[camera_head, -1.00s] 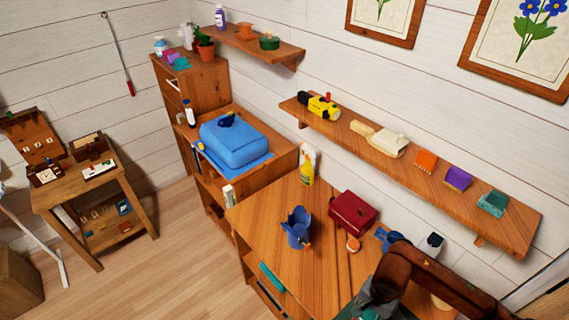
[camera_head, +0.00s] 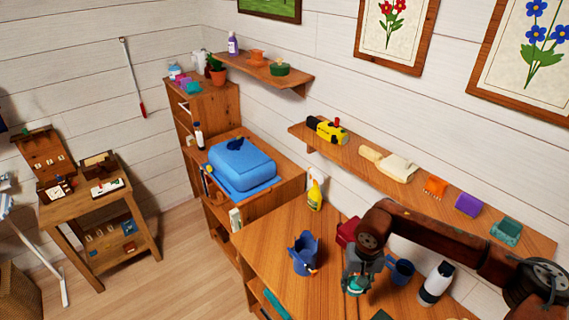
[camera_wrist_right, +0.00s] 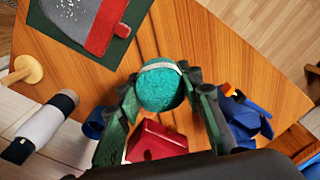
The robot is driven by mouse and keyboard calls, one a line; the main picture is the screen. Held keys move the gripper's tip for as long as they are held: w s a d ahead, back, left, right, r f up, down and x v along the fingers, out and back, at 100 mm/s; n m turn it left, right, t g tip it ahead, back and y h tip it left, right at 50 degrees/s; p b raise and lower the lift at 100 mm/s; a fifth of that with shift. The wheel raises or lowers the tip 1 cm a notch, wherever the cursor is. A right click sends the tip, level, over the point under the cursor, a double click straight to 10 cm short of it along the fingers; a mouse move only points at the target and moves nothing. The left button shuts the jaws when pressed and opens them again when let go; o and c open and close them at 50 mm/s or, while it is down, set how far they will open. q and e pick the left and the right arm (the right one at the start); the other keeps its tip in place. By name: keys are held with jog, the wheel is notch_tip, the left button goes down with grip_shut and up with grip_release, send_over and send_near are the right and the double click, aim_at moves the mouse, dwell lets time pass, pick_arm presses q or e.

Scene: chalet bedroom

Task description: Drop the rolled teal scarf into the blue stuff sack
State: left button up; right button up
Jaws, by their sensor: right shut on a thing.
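The rolled teal scarf (camera_head: 355,287) is held in my right gripper (camera_head: 357,278), over the wooden desk. In the right wrist view the scarf (camera_wrist_right: 160,88) shows as a round teal end with a pale band, between the two fingers of the gripper (camera_wrist_right: 165,92). The blue stuff sack (camera_head: 304,254) stands upright on the desk, left of the gripper and apart from it. It also shows in the right wrist view (camera_wrist_right: 245,118), right of the fingers, partly covered. Its inside is not clear. My left gripper is out of view.
A red box (camera_head: 346,231) stands behind the gripper, partly hidden by my arm. A blue mug (camera_head: 401,272) and a white-and-black bottle (camera_head: 435,284) stand to the right. A yellow spray bottle (camera_head: 315,194) is near the wall. Desk around the sack's left is clear.

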jog(key=shift+w+r+n, duration=0.4)
jog(key=shift+w+r, duration=0.75)
jog(key=shift+w, duration=0.15)
